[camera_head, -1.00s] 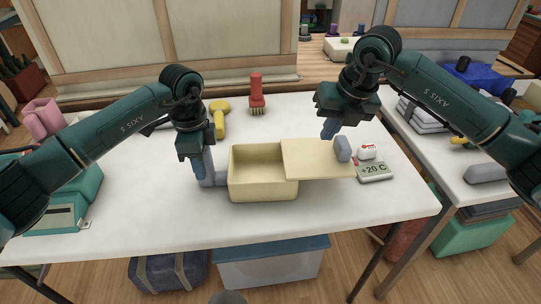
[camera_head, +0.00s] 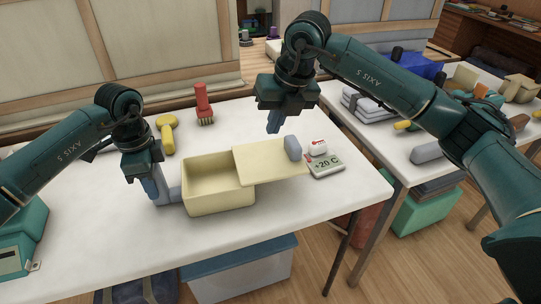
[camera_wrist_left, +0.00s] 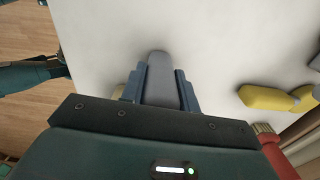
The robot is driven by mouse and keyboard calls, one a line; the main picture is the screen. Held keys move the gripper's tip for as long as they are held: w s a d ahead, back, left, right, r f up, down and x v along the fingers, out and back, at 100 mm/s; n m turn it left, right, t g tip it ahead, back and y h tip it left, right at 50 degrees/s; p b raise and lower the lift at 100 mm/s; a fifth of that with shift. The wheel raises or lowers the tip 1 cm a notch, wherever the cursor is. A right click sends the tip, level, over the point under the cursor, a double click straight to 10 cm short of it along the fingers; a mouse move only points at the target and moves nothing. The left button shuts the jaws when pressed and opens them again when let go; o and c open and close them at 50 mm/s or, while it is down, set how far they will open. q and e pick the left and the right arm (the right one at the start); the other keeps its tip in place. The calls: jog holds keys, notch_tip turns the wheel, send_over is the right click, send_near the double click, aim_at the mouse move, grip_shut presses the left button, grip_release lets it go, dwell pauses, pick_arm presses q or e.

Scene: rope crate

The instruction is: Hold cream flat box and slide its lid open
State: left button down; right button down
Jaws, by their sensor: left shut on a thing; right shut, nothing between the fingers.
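The cream flat box (camera_head: 218,200) stands on the white table, its left part uncovered and its inside looking empty. Its cream lid (camera_head: 265,161) is slid to the right, still overlapping the box's right part and sticking out past its right wall. A grey knob (camera_head: 293,148) stands at the lid's right end. My left gripper (camera_head: 160,192) is shut on the grey handle (camera_head: 175,194) at the box's left side; the handle also shows between the fingers in the left wrist view (camera_wrist_left: 162,82). My right gripper (camera_head: 273,126) is shut and empty, above and behind the lid, apart from the knob.
A +20 C display (camera_head: 326,165) and a small white object (camera_head: 318,147) lie close to the lid's right end. The table's front-right area is clear.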

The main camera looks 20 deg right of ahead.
pick_arm(q)
jog(key=c, duration=1)
grip_release()
jog(key=shift+o, duration=0.2)
notch_tip(320, 180, up, 12)
jog(key=shift+f, duration=0.1)
